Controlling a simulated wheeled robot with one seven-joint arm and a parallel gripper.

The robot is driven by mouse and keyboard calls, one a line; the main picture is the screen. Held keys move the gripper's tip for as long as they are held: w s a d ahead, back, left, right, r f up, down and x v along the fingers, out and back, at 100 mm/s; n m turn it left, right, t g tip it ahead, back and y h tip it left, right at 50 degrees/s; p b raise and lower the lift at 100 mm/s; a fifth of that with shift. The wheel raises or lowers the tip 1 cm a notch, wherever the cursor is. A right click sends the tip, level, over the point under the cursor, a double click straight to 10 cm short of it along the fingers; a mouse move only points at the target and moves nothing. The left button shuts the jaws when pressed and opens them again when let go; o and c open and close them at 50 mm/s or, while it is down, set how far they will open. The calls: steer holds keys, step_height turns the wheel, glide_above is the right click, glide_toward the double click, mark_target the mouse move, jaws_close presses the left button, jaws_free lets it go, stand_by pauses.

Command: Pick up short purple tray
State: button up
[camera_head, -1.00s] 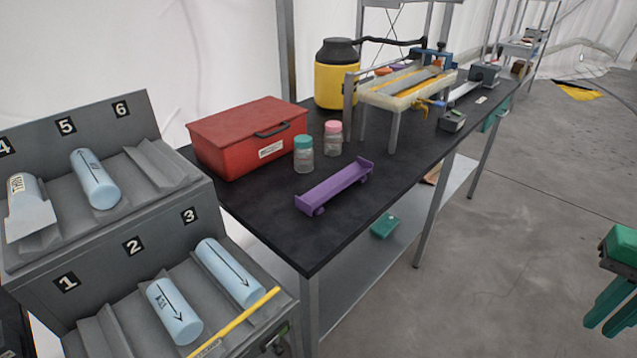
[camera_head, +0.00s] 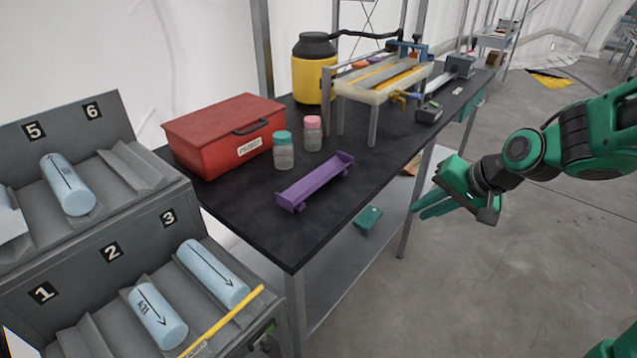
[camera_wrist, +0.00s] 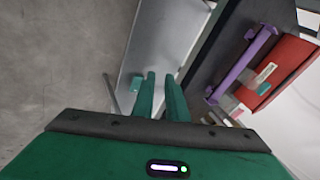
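The short purple tray (camera_head: 314,182) lies on the black table top near its front edge, low and long with raised ends. It also shows in the wrist view (camera_wrist: 240,66), to the right of my fingers. My gripper (camera_head: 422,208) is right of the tray in the head view, beyond the table's front edge and apart from the tray. In the wrist view its two green fingers (camera_wrist: 160,95) are roughly parallel with a narrow gap between them. Nothing shows between the fingers.
A red box (camera_head: 225,133), a teal-lidded jar (camera_head: 284,155) and a pink-lidded jar (camera_head: 312,134) stand behind the tray. A grey rack (camera_head: 80,245) with blue cylinders is at left. A green box (camera_head: 368,220) lies on the lower shelf. The black table top (camera_head: 262,225) is bare around the tray's front.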

mark_target(331, 192)
steer(key=w+a+y, duration=0.1)
steer(key=w+a, duration=0.2)
steer(key=a, duration=0.2)
steer(key=w+a+m+t+y, duration=0.1)
steer(key=w+a+y, duration=0.1)
steer(key=a, duration=0.4)
steer(key=w+a+m+t+y, duration=0.1)
steer(key=w+a+y, duration=0.1)
steer(key=a, duration=0.3)
steer(key=shift+w+a+r, duration=0.15)
steer(key=shift+w+r, duration=0.05)
steer(key=shift+w, duration=0.2)
steer(key=shift+w+a+r, duration=0.15)
steer(key=shift+w, duration=0.25)
steer(key=shift+w+x, duration=0.15)
steer(key=shift+x, duration=1.4)
steer(key=shift+w+x, duration=0.15)
steer(key=shift+x, duration=1.4)
steer(key=shift+d, duration=0.2)
steer(key=shift+r, duration=0.1)
jaws_close()
